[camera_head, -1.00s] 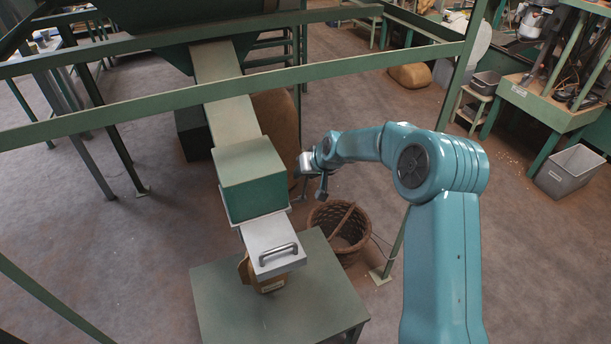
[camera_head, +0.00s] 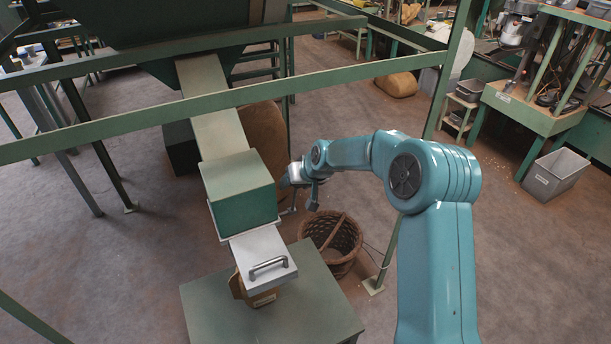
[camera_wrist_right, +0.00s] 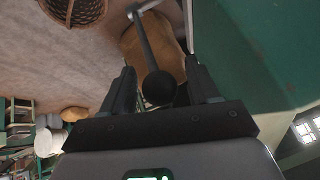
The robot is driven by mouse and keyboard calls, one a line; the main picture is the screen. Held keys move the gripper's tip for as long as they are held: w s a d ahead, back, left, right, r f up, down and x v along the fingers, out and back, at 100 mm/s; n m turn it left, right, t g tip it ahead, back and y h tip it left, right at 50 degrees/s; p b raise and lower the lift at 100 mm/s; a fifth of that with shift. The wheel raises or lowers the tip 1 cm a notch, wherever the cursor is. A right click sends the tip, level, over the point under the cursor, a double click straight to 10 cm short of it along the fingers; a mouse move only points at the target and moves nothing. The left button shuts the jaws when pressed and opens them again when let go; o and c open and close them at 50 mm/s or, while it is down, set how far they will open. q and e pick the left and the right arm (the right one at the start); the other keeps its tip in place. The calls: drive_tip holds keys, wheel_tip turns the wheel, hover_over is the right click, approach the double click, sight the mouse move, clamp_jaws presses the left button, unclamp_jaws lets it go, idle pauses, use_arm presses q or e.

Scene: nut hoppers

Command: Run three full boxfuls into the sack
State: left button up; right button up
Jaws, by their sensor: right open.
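The green box (camera_head: 245,210) sits at the foot of the sloping chute (camera_head: 215,115), with a grey plate with a bar handle (camera_head: 264,256) below it. My right gripper (camera_head: 292,182) is beside the box's right side. In the right wrist view, my open gripper (camera_wrist_right: 162,86) has a finger on each side of the black ball knob (camera_wrist_right: 159,88) of a lever (camera_wrist_right: 145,45); I cannot tell whether they touch it. A tan sack (camera_wrist_right: 155,60) shows behind the lever, and a large brown sack (camera_head: 265,140) stands behind the chute. My left gripper is not in view.
A green table (camera_head: 310,300) bears a brown object (camera_head: 262,299) under the plate. A wicker basket (camera_head: 345,250) stands on the floor to the right. Green frame rails (camera_head: 330,78) cross in front of the chute. A grey bin (camera_head: 556,172) stands far right.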

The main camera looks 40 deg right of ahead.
use_arm(q)
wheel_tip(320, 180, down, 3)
drive_tip(key=b, duration=0.2)
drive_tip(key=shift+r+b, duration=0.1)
drive_tip(key=shift+b, duration=0.2)
use_arm(e)
drive_tip(key=v, duration=1.5)
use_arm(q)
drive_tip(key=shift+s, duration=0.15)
use_arm(e)
drive_tip(key=shift+s+a, duration=0.1)
drive_tip(key=shift+s, duration=0.15)
